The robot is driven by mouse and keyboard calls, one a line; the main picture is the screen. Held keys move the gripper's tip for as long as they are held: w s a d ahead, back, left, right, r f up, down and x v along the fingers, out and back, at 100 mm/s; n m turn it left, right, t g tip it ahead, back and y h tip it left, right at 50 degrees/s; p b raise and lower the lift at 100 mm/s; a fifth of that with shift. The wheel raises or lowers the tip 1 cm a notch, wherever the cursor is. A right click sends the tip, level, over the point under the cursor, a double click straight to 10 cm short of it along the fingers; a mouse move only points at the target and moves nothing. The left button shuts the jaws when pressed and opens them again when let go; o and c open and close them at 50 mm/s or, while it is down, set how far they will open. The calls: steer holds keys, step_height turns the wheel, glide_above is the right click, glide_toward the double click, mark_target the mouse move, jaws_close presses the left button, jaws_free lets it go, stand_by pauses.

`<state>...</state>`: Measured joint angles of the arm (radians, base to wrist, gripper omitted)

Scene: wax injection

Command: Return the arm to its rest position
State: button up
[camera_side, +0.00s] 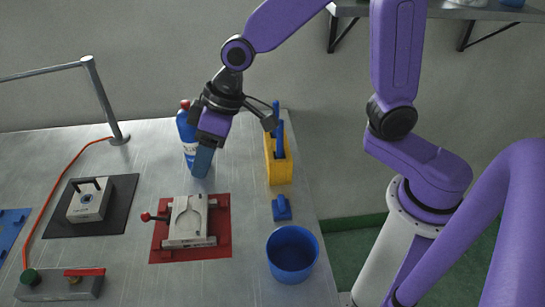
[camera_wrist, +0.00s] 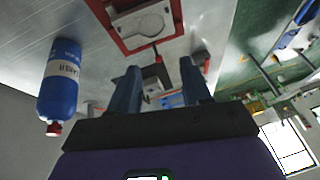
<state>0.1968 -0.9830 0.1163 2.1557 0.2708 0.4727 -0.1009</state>
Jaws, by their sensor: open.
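My gripper (camera_side: 203,160) hangs above the back of the metal table, its blue fingers pointing down beside the blue bottle. In the wrist view, my gripper (camera_wrist: 160,82) has its two blue fingers apart, with nothing held between them. The blue bottle (camera_side: 186,133) has a red cap and is partly hidden by my gripper in the side view. The bottle (camera_wrist: 60,80) also shows at the left of the wrist view, apart from the fingers.
A metal mould (camera_side: 188,222) sits in a red fixture (camera_side: 222,242). Another block (camera_side: 90,201) lies on a black mat (camera_side: 122,190). A yellow holder (camera_side: 278,172), small blue piece (camera_side: 282,208) and blue bucket (camera_side: 291,258) line the right edge. A metal post (camera_side: 104,98) stands back left.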

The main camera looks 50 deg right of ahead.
steer(key=s+d+n+g+h, duration=0.2)
steer(key=s+d+n+h, duration=0.2)
steer(key=s+d, duration=1.5)
steer(key=shift+s+d+n, duration=0.15)
steer(key=shift+s+n, duration=0.35)
steer(key=shift+s, duration=0.3)
